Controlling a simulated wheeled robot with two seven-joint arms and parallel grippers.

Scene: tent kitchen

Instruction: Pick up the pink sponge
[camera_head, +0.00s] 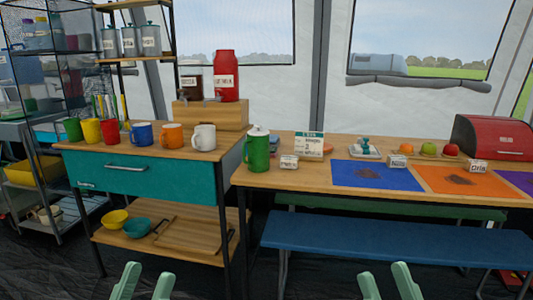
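I cannot clearly make out a pink sponge. A small pinkish-orange item (328,147) lies on the right table, partly hidden behind a white and green sign card (309,144); it is too small to tell what it is. My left gripper (149,270) is at the bottom edge, left of centre, fingers apart and empty. My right gripper (383,270) is at the bottom edge, right of centre, also open and empty. Both are in front of the furniture and touch nothing.
A teal-drawer cabinet (124,174) with several mugs stands left. The wooden table (290,178) holds a green tankard (258,150), blue mat (377,176), orange mat (460,180), fruit and a red bread bin (492,137). A blue bench (390,240) stands in front; dark floor is bare nearer me.

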